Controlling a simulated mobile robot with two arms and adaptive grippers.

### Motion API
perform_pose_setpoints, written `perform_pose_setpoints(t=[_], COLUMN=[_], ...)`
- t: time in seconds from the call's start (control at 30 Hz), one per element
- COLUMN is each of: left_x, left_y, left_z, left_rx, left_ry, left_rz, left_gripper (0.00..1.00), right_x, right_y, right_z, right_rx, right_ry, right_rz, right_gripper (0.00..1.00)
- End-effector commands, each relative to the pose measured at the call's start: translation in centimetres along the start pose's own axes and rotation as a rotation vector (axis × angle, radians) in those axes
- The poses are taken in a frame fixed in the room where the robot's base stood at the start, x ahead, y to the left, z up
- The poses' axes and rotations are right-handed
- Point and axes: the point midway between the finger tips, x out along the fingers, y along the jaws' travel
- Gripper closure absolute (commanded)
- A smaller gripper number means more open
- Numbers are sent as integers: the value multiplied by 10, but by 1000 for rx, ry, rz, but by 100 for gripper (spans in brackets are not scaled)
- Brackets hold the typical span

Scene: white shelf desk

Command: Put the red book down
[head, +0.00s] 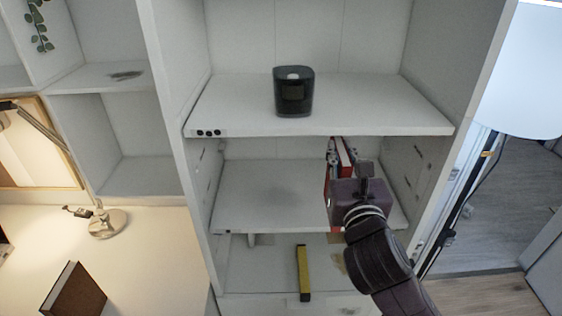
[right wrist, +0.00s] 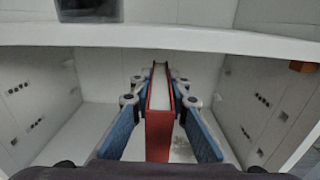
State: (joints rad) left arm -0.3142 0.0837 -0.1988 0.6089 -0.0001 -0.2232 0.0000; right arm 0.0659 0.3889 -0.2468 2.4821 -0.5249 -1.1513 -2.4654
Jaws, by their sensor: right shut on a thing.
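The red book (head: 343,154) is upright inside the middle compartment of the white shelf, above its board (head: 260,195). My right gripper (head: 338,160) reaches in from the front and is shut on the book. In the right wrist view the red book (right wrist: 158,133) stands on edge, spine toward me, between the blue finger pads of my right gripper (right wrist: 158,100). Whether the book's lower edge touches the board is hidden by my gripper and wrist. My left gripper is not in view.
A black device (head: 294,92) stands on the upper shelf board (head: 400,112), above the compartment. A yellow object (head: 303,272) lies in the lower compartment. A brown book (head: 74,291) and a lamp base (head: 107,222) are on the desk at left. The middle board is clear left of my gripper.

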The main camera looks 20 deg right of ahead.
Motion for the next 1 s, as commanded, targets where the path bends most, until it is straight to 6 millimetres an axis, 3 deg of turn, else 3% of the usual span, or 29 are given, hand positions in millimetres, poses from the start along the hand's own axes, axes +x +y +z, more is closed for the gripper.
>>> perform_pose_setpoints(t=[0.4, 0.7, 0.73, 0.8, 1.0], left_x=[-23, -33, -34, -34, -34], left_y=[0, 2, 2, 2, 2], left_z=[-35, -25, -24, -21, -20], left_rx=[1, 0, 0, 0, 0], left_ry=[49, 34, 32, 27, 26], left_rz=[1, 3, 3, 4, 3], left_gripper=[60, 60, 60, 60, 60], right_x=[74, 118, 120, 118, 118], right_y=[74, 118, 121, 118, 118], right_z=[4, 4, 4, -16, -32], right_rx=[4, 3, 2, 0, 1], right_ry=[-1, -1, -2, 4, -1], right_rz=[0, 1, 2, 0, 0], right_gripper=[100, 100, 100, 100, 100])
